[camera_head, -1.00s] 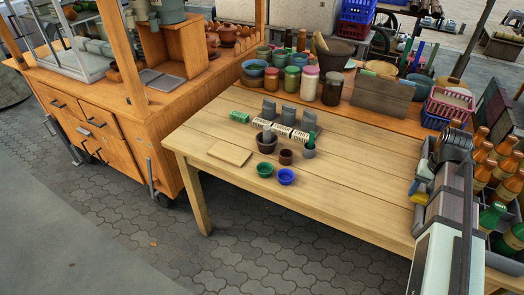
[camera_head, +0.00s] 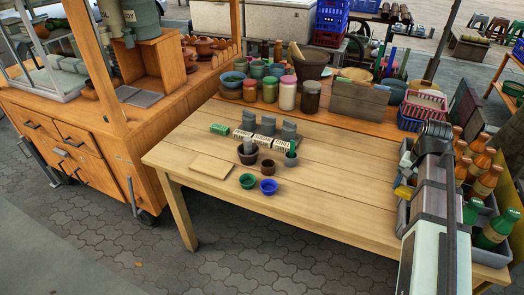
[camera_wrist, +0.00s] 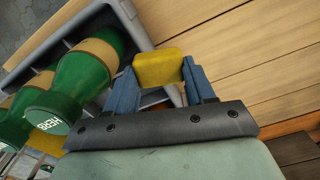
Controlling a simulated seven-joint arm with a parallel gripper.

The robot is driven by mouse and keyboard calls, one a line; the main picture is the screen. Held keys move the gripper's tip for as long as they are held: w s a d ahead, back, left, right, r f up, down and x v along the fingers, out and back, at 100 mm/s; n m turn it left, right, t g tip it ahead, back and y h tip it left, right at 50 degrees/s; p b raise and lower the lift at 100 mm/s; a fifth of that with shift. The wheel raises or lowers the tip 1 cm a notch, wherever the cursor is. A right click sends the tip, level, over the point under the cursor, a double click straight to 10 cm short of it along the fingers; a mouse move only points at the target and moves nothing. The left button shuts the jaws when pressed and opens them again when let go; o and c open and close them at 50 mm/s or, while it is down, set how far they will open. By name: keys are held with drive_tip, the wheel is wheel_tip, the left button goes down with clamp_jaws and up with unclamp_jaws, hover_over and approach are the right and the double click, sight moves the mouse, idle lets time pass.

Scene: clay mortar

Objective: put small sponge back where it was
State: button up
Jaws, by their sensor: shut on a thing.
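The small sponge is a yellow block (camera_wrist: 160,68) between the two blue fingers of my gripper (camera_wrist: 162,84) in the wrist view. My gripper is shut on it. In the head view the sponge (camera_head: 403,191) shows as a small yellow patch at the table's right side, left of my arm, beside the grey bottle crate (camera_head: 483,250). In the wrist view it overlaps the crate's edge (camera_wrist: 135,22) and the table planks (camera_wrist: 240,60). Whether it touches the crate or table is unclear. My own arm hides part of the crate.
Green bottles (camera_wrist: 58,105) stand in the crate close to my gripper. On the wooden table (camera_head: 330,215) are a blue cup (camera_head: 268,186), a green cup (camera_head: 248,181), a flat board (camera_head: 211,168) and small boxes. The table's middle and front right are clear.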

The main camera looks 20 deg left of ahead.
drive_tip(key=w+r, duration=0.4)
drive_tip(key=r, duration=0.7)
drive_tip(key=s+a+f+n, duration=0.2)
drive_tip(key=a+f+n, duration=0.1)
drive_tip(key=a, duration=1.6)
drive_tip(key=s+a+f+n, duration=0.1)
drive_tip(key=a+f+n, duration=0.2)
drive_tip(key=a, duration=1.5)
drive_tip(key=s+a+f+n, duration=0.2)
drive_tip(key=a+f+n, duration=0.15)
drive_tip(key=a, duration=1.55)
drive_tip(key=n, duration=0.3)
hover_over(226, 150)
wheel_tip(226, 150, down, 2)
drive_tip(key=shift+d+f, duration=0.1)
drive_tip(key=shift+f, duration=4.75)
drive_tip(key=shift+f, duration=0.15)
drive_tip(key=o, duration=1)
